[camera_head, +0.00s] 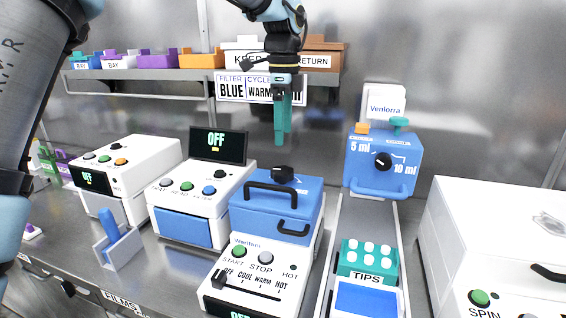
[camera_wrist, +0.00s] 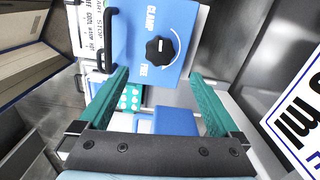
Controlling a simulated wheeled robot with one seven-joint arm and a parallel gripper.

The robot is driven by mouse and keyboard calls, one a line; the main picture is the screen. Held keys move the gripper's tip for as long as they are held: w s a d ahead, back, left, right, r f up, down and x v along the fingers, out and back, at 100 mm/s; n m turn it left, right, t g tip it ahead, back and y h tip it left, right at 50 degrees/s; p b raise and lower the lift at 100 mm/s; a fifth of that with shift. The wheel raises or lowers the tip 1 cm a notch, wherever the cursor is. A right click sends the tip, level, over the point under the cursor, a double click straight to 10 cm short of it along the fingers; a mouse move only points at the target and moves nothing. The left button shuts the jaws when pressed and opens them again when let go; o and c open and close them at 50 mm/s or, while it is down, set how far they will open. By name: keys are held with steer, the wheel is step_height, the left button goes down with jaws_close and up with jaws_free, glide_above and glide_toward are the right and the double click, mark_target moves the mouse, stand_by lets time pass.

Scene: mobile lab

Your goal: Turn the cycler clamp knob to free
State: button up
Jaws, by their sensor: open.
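The cycler is a white box with a blue lid (camera_head: 290,196), in the middle of the bench in the head view. Its black lobed clamp knob (camera_head: 283,174) sits on top of the lid, behind the black handle. In the wrist view the knob (camera_wrist: 160,50) lies between the printed words CLAMP and FREE, with a white arc beside it.
A black lid handle (camera_head: 270,187) stands beside the knob. To the right are a blue dispenser (camera_head: 382,162) with a dial and a green tips box (camera_head: 368,258). White instruments with OFF screens (camera_head: 218,145) stand left. A shelf (camera_head: 150,74) with bins runs behind my gripper.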

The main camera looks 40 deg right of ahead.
mark_target(283, 170)
step_height(283, 170, down, 10)
steer(key=shift+a+p, duration=0.1)
steer(key=shift+p, duration=0.95)
steer(key=shift+c, duration=0.2)
steer(key=c, duration=1.3)
